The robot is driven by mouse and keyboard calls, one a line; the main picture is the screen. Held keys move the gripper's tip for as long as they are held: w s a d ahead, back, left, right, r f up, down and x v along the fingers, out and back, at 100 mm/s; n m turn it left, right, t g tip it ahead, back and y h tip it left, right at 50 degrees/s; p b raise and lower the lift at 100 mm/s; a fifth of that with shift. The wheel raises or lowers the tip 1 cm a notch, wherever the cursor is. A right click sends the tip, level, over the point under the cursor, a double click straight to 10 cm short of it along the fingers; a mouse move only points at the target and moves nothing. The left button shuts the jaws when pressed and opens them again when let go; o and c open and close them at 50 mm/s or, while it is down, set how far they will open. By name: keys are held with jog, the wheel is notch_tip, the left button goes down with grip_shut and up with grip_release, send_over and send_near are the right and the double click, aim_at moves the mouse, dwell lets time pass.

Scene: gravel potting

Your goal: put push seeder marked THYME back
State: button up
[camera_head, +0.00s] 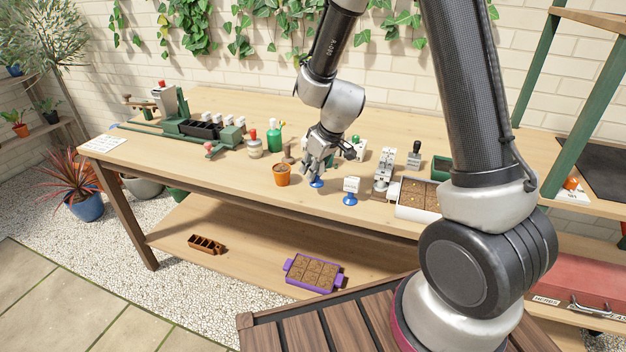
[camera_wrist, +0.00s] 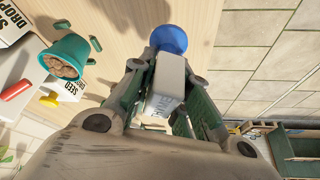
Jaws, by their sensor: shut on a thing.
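My gripper (camera_head: 317,172) is shut on a white block-shaped push seeder (camera_wrist: 166,80) with a round blue end (camera_wrist: 169,39).
A terracotta pot (camera_head: 282,176) stands close on the left of my gripper. A soil tray (camera_head: 417,199) and a white device (camera_head: 384,172) are to the right. Bottles and a green machine (camera_head: 187,122) stand further left. The wrist view shows a teal pot (camera_wrist: 68,58).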

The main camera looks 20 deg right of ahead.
jog(key=shift+f, duration=1.75)
jog(key=shift+f, duration=0.1)
jog(key=o, duration=0.9)
jog(key=shift+c, duration=0.2)
jog(key=shift+r, duration=0.4)
jog(key=s+d+r+m, duration=0.1)
jog(key=s+d+r, duration=0.2)
jog(key=s+r, duration=0.35)
jog(key=s+d+r+m, duration=0.1)
jog(key=s+d+r, duration=0.25)
jog(key=r, duration=0.55)
jog(key=s+d+r+m, duration=0.1)
jog(key=s+d+r, duration=0.2)
jog(key=s+r, duration=0.3)
jog(key=s+d+r+m+h, duration=0.1)
jog(key=s+d+r, duration=0.1)
jog(key=s, duration=0.4)
jog(key=s+d+r+m+h, duration=0.1)
jog(key=s+d+r+m, duration=0.1)
jog(key=s, duration=0.4)
jog(key=shift+d+r, duration=0.55)
jog(key=shift+d, duration=0.55)
